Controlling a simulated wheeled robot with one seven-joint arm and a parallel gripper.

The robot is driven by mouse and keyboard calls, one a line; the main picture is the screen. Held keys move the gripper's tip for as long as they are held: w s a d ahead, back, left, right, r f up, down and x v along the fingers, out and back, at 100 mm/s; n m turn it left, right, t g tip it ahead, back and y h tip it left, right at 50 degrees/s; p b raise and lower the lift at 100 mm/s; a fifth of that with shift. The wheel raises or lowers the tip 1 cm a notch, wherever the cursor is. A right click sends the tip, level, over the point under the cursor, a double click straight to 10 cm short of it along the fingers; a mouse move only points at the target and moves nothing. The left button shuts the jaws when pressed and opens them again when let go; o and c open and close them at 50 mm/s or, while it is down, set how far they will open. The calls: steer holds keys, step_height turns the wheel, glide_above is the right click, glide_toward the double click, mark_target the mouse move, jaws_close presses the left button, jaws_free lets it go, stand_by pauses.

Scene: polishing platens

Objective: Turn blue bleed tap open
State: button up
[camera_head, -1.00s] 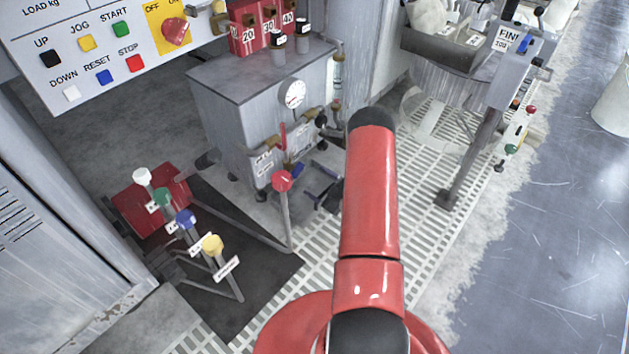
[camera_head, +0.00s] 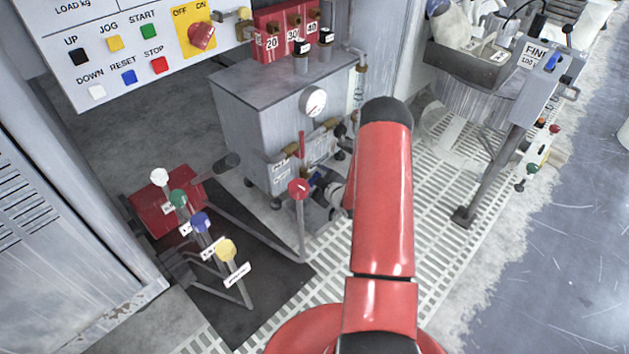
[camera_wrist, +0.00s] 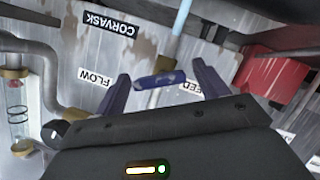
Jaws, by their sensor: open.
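The blue bleed tap (camera_wrist: 158,80) shows in the wrist view as a short blue handle lying across the picture, between my fingertips. My gripper (camera_wrist: 161,72) is open, one finger on each side of the handle, with a gap visible on both sides. A label ending in "EED" (camera_wrist: 190,88) is partly hidden behind the right finger. A "FLOW" label (camera_wrist: 96,77) is left of the left finger.
A red-knobbed lever (camera_head: 298,188) stands in front of the grey tank (camera_head: 250,115). Levers with white, green, blue and yellow knobs (camera_head: 226,250) stand lower left. In the wrist view, a pipe (camera_wrist: 45,62) and sight tube (camera_wrist: 17,110) are at left, a red box (camera_wrist: 272,75) at right.

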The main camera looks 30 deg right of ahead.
steer(key=shift+w, duration=0.1)
steer(key=c, duration=1)
steer(key=shift+a+f+n+t+h, duration=0.1)
steer(key=shift+n+t+h, duration=0.4)
steer(key=shift+n, duration=0.6)
steer(key=shift+n+t+h, duration=0.6)
steer(key=shift+n, duration=1)
steer(key=o, duration=1)
